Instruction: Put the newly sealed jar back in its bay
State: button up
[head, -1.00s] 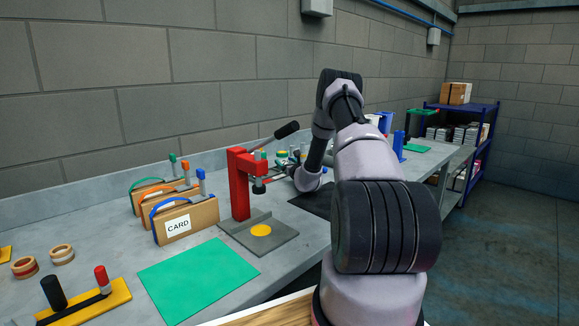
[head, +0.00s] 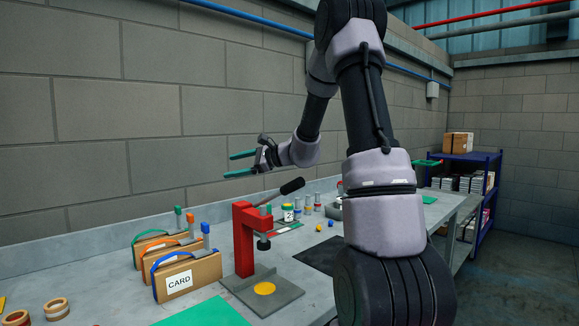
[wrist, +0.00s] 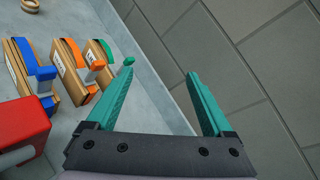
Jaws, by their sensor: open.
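My gripper (head: 233,165) is open and empty, raised in front of the wall above the bench, with its teal fingers pointing left. In the wrist view, bare wall and the bench edge show between its open fingers (wrist: 160,75). A small jar with a green top and white band (head: 288,213) stands upright on the bench behind the red press; I cannot tell if it is the newly sealed one. It is well below and right of the fingers. I cannot make out which place is its bay. The wrist view shows no jar.
The red lever press (head: 243,240) stands in front of the jar, its black handle slanting up. Card boxes with coloured clips (head: 188,278) stand left of it. Small bottles (head: 308,206) stand right of the jar. A dark mat (head: 318,256) lies bare.

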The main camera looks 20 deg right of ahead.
jog(key=s+a+r+n+g+h, duration=0.1)
jog(key=s+r+n+g+h, duration=0.3)
jog(key=s, duration=0.9)
jog(key=s+a+r+n+h, duration=0.1)
jog(key=s+a+n+h, duration=0.1)
jog(key=s+n, duration=0.8)
jog(key=s+d+t+h, duration=0.1)
jog(key=s+d+h, duration=0.1)
jog(key=s, duration=0.4)
jog(key=s+d+h, duration=0.2)
jog(key=s+d, duration=0.2)
jog(key=s, duration=0.2)
jog(key=shift+d+t, duration=0.3)
jog(key=shift+t, duration=0.1)
